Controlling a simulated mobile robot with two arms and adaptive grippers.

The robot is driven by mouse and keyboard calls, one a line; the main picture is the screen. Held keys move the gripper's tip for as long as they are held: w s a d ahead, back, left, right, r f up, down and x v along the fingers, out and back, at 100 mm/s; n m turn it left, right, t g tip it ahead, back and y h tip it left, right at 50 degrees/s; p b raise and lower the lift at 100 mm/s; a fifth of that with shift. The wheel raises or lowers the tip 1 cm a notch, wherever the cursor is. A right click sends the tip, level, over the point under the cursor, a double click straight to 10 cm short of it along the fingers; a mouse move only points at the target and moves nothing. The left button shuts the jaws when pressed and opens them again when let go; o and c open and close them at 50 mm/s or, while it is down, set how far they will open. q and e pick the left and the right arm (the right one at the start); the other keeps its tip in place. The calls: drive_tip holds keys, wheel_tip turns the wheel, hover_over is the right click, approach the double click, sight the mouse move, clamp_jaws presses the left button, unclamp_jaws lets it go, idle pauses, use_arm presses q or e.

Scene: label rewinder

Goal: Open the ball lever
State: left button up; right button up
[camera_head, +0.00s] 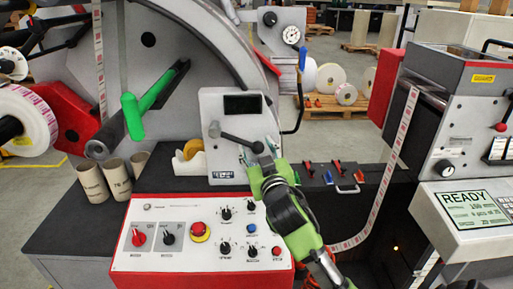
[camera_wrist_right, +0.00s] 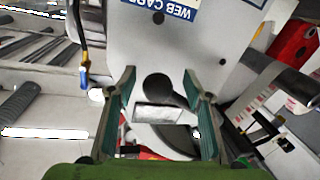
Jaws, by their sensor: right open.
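The ball lever (camera_head: 237,140) is a dark arm with a round black knob, mounted on the front of a light grey box (camera_head: 222,168) with a dark screen. It slants down to the right from its pivot. In the wrist view a dark round knob (camera_wrist_right: 158,88) lies between the fingers of my right gripper (camera_wrist_right: 158,76). In the head view my right gripper (camera_head: 259,152) is at the knob end of the lever, its fingers spread around it. Contact with the knob cannot be told. My left gripper is out of view.
A red-framed control panel (camera_head: 155,198) with knobs and buttons lies in front. Cardboard cores (camera_head: 117,180) and a yellow tape roll (camera_head: 194,150) stand left of the box. Small red and blue switches (camera_head: 327,178) sit to the right, beside a label web (camera_head: 392,163).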

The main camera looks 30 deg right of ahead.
clamp_jaws()
drive_tip(key=shift+r, duration=0.15)
